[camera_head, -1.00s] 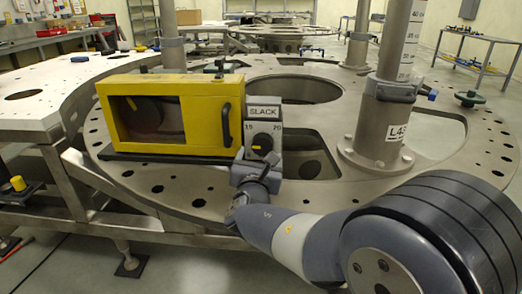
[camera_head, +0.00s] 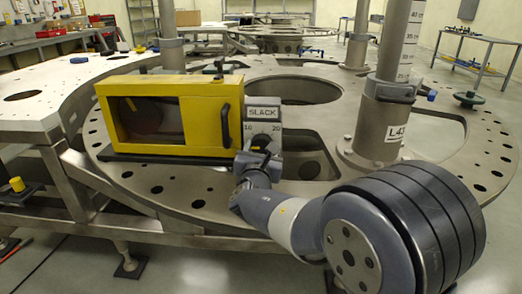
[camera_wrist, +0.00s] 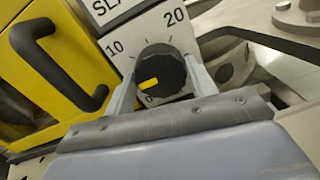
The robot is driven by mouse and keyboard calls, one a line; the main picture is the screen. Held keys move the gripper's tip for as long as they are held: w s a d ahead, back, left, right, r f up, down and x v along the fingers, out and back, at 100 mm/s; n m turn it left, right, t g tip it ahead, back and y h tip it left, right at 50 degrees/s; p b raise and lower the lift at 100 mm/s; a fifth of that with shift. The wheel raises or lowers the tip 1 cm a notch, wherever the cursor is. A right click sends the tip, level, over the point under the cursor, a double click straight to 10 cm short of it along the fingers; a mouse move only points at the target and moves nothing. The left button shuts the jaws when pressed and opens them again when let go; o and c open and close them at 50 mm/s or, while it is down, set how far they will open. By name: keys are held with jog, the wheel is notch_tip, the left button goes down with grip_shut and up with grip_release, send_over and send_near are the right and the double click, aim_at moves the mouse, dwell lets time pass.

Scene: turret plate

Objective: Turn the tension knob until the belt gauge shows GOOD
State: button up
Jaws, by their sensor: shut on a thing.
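The tension knob (camera_wrist: 162,72) is black with a yellow pointer mark, on a pale dial plate with numbers including 10 and 20. In the wrist view my gripper (camera_wrist: 160,80) has one finger on each side of the knob and is shut on it. The yellow mark points to the lower left of the dial in that view. Above the dial, a gauge label (camera_head: 264,112) reads SLACK in the head view. In the head view my gripper (camera_head: 262,150) covers the lower part of the dial and most of the knob.
A yellow guard box (camera_head: 206,108) with a dark window and black handle (camera_head: 224,126) stands just left of the dial. The large metal turret plate (camera_head: 160,185) has holes and cutouts. A post labelled L43 (camera_head: 385,120) rises to the right.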

jog(key=c, duration=0.3)
jog(key=shift+c, duration=0.2)
jog(key=shift+f+m+b, duration=0.15)
jog(key=shift+m+b, duration=0.15)
jog(key=shift+b, duration=0.3)
jog(key=shift+f+b, duration=0.1)
jog(key=shift+b, duration=0.35)
jog(key=m+b, duration=0.2)
jog(key=b, duration=0.1)
jog(key=shift+f+m, duration=0.1)
jog(key=shift+m, duration=0.2)
jog(key=m+b, duration=0.4)
jog(key=b, duration=0.2)
jog(key=shift+r+m+b, duration=0.25)
jog(key=shift+m+b, duration=0.5)
jog(key=shift+m, duration=0.05)
